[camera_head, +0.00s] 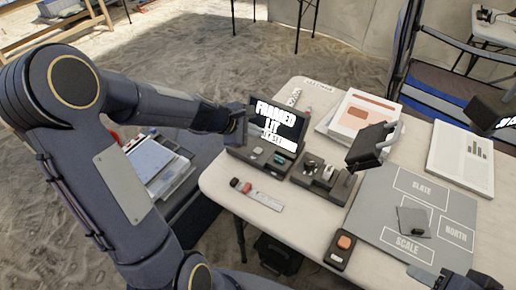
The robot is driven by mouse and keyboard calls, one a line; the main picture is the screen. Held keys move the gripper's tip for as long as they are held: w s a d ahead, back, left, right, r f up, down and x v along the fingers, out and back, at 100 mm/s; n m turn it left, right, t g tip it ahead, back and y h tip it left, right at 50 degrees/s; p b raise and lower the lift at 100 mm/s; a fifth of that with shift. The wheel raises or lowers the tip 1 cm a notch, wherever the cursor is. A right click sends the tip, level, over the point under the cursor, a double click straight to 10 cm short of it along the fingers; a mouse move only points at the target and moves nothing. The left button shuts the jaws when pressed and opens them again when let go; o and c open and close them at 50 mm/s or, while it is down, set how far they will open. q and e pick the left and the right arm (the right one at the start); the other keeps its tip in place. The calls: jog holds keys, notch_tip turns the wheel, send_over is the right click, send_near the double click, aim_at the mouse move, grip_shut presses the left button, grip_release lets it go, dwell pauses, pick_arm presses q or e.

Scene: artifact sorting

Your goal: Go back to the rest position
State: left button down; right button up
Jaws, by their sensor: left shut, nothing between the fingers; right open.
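My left arm reaches in from the left, and its gripper (238,126) is at the table's left edge, beside a small black screen (277,122) with white lettering. It is shut, with nothing seen in it. Whether it touches the screen or its base cannot be told. My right gripper (432,277) shows only in part at the lower right corner, low by the front edge of a grey mat (375,205). It is open, and nothing is seen in it. A flat grey piece with a dark lump (414,220) lies on the mat, apart from both grippers.
The pale table (225,188) holds dark trays with small pieces (322,176), a scale strip (262,196), a black device (371,146), papers (460,158) and a small orange-topped box (341,250). A blue-striped chair (437,106) stands behind. A bin (160,165) sits below my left arm.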

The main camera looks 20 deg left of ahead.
dwell(0.5)
pick_arm(q)
jog(key=s+d+r+m+p, duration=0.3)
jog(key=s+d+r+m, duration=0.2)
jog(key=s+r+m, duration=0.6)
jog(key=s+m+g+y+p, duration=0.1)
jog(key=s+m+g, duration=0.1)
jog(key=s+m, duration=0.6)
jog(key=s, duration=0.7)
jog(key=shift+a+r, duration=0.25)
jog(key=shift+r, duration=0.15)
